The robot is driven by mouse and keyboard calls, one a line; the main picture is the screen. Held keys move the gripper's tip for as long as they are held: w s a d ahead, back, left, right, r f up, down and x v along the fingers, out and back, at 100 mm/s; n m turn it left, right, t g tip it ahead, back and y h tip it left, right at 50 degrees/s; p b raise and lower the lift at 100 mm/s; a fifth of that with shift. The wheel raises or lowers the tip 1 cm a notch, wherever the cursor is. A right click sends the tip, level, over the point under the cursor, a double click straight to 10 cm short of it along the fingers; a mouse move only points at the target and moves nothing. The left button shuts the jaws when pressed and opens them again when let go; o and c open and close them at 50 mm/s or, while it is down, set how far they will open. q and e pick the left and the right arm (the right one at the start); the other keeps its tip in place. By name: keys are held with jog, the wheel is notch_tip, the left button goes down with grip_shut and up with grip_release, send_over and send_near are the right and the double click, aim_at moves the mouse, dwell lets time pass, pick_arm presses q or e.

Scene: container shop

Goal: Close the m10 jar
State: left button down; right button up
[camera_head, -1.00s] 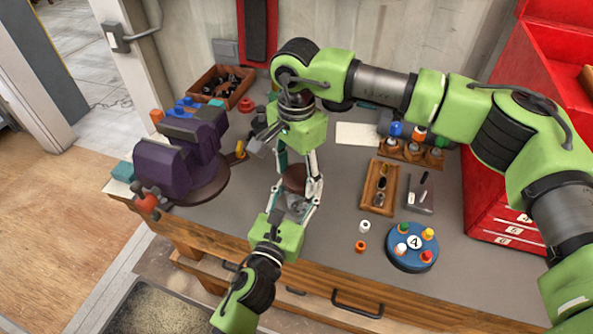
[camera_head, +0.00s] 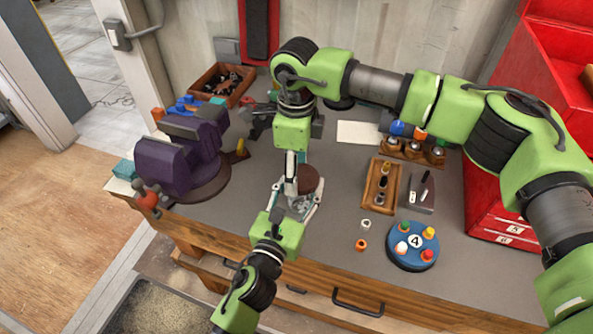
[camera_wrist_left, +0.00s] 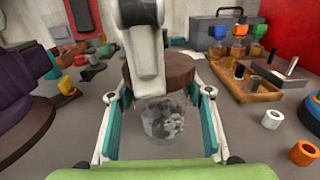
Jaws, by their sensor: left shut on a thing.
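The jar (camera_wrist_left: 163,120) is clear and holds grey metal pieces. It stands between the teal-padded fingers of my left gripper (camera_wrist_left: 160,128), which is shut on it. The left gripper also shows in the head view (camera_head: 295,208). A brown round lid (camera_head: 309,178) is at the jar's top, and shows in the wrist view (camera_wrist_left: 183,72). I cannot tell whether it is fully seated. My right gripper (camera_head: 291,180) points down at the lid from above. One pale finger crosses in front of the lid; the other finger is hidden, so its grip is unclear. No m10 label is readable.
A purple vise (camera_head: 170,160) stands left. Right are a wooden tray (camera_head: 380,188), a dark block (camera_head: 420,192), white (camera_head: 366,224) and orange (camera_head: 361,244) rings, and a blue disc (camera_head: 413,255) marked 4. A wooden bin (camera_head: 222,84) is behind. Bare bench lies front-centre.

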jog(key=m, duration=0.5)
jog(key=shift+w+d+m, duration=0.1)
jog(key=shift+w+m, duration=0.2)
jog(key=m, duration=0.3)
jog(key=shift+w+d+m, duration=0.1)
jog(key=shift+d+m, duration=0.05)
jog(key=shift+m, duration=0.15)
jog(key=m, duration=0.3)
jog(key=shift+w+d+m, duration=0.1)
jog(key=shift+d+m, duration=0.05)
jog(key=shift+m, duration=0.15)
jog(key=m, duration=0.3)
jog(key=shift+d, duration=0.2)
jog(key=m, duration=0.3)
jog(key=shift+d+m, duration=0.15)
jog(key=shift+m, duration=0.25)
jog(key=m, duration=0.5)
jog(key=shift+s+d, duration=0.2)
jog(key=shift+d, duration=0.05)
jog(key=m, duration=0.7)
jog(key=shift+s+d, duration=0.15)
jog(key=shift+s, duration=0.1)
jog(key=o, duration=0.7)
jog(key=shift+o, duration=0.2)
